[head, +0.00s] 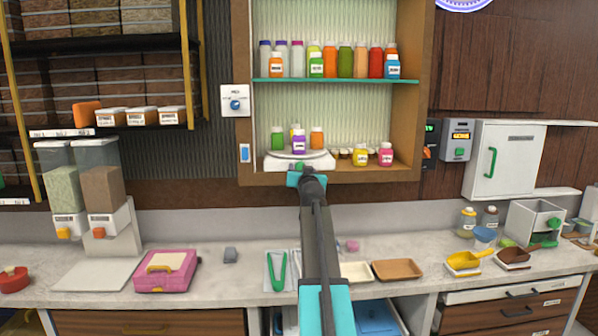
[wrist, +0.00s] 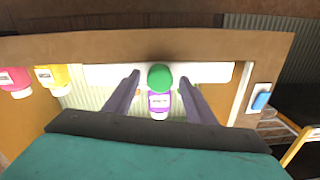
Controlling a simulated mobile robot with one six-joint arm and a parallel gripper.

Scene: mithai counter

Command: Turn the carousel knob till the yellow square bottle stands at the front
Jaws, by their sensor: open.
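The white carousel (head: 268,161) stands on the lower cabinet shelf. A purple bottle (head: 299,146) is at its front, a green bottle (head: 278,139) at left and an orange bottle (head: 317,138) at right. A yellow bottle (head: 295,129) is at the back, mostly hidden behind the purple one; its shape cannot be told. The green knob (head: 299,166) is on the carousel's front. My gripper (head: 308,179) is in front of it, open. In the wrist view, the knob (wrist: 160,77) lies between the spread fingers, with the purple bottle (wrist: 159,104) beyond; contact does not show.
A separate yellow bottle (head: 361,156) and a pink bottle (head: 386,154) stand right of the carousel, with small jars behind. A shelf of bottles (head: 350,80) is above. The cabinet's bottom edge (head: 380,174) runs close to my gripper. The counter lies below.

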